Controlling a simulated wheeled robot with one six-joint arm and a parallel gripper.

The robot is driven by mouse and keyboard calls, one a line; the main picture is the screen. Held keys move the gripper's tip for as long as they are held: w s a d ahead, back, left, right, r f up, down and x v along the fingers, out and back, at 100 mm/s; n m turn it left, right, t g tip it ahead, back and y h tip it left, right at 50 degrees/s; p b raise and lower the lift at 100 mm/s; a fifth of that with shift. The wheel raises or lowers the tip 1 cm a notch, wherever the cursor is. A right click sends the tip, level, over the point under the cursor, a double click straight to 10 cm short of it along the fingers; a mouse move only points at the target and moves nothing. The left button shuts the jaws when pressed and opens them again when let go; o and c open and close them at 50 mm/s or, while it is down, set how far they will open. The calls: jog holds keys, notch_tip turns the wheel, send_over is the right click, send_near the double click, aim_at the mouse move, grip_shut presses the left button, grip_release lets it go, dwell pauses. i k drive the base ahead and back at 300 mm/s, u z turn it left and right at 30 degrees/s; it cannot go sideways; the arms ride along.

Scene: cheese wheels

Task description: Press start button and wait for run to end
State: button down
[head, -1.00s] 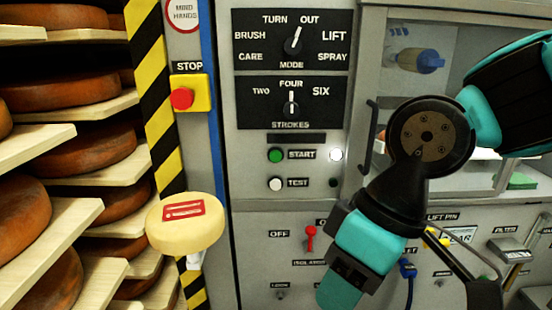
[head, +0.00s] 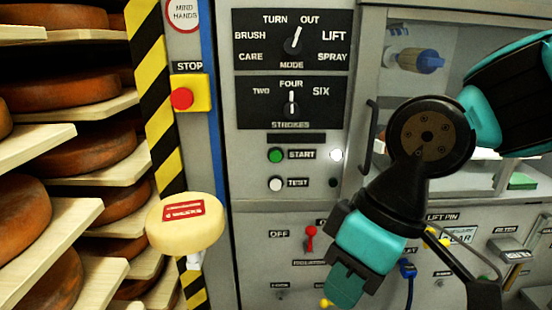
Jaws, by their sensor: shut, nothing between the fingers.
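The green start button (head: 275,155) is on the grey control panel, left of its START label. A white lamp (head: 336,155) to the right of the label looks lit. My gripper (head: 338,290) is shut and empty, pointing down in front of the lower panel. It is below and to the right of the start button, apart from it. The mode knob (head: 294,40) points between TURN and OUT, toward OUT. The strokes knob (head: 291,102) points up at FOUR.
The white test button (head: 275,184) is just below start. A red stop button (head: 182,98) on a yellow box is at upper left. A red isolator switch (head: 311,237) is near my gripper. Cheese wheels fill the shelves (head: 85,222) at left; a pale round piece (head: 186,225) stands before them.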

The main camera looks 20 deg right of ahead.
aim_at(275, 156)
jog(key=k, duration=1.25)
jog(key=z, duration=0.85)
jog(key=i, duration=1.25)
jog(key=u, duration=0.45)
jog(key=i, duration=0.55)
jog(key=u, duration=0.05)
